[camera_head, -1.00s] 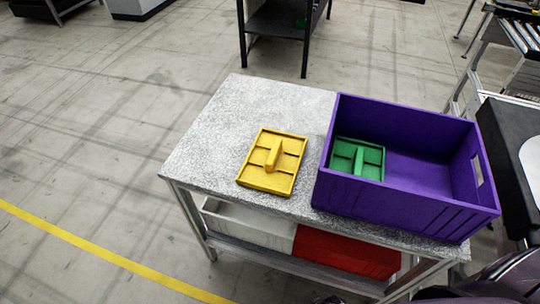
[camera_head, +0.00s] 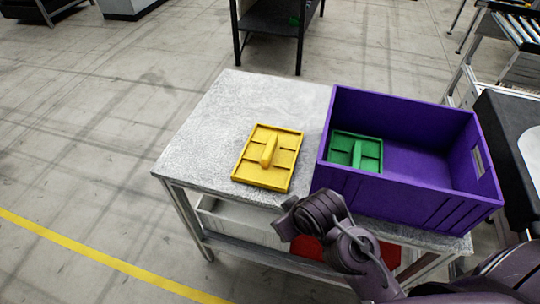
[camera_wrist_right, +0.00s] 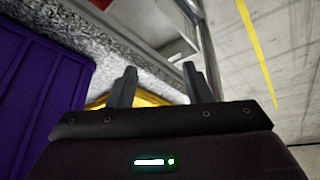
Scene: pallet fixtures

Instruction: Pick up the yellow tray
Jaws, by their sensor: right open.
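The yellow tray (camera_head: 268,158) lies flat on the grey table, left of the purple crate, with its raised middle handle upward. Part of it also shows in the right wrist view (camera_wrist_right: 150,98), behind my fingers. My right gripper (camera_wrist_right: 158,84) is open and empty, with its two dark fingers apart. In the head view my right arm comes in from the lower right, and its end (camera_head: 284,216) is in front of the table's near edge, apart from the tray. My left gripper is in neither view.
The purple crate (camera_head: 420,205) stands on the table (camera_head: 215,125), right of the yellow tray, with a green tray (camera_head: 355,151) inside it. White and red bins (camera_head: 305,248) sit on the shelf below. The tabletop left of the yellow tray is clear.

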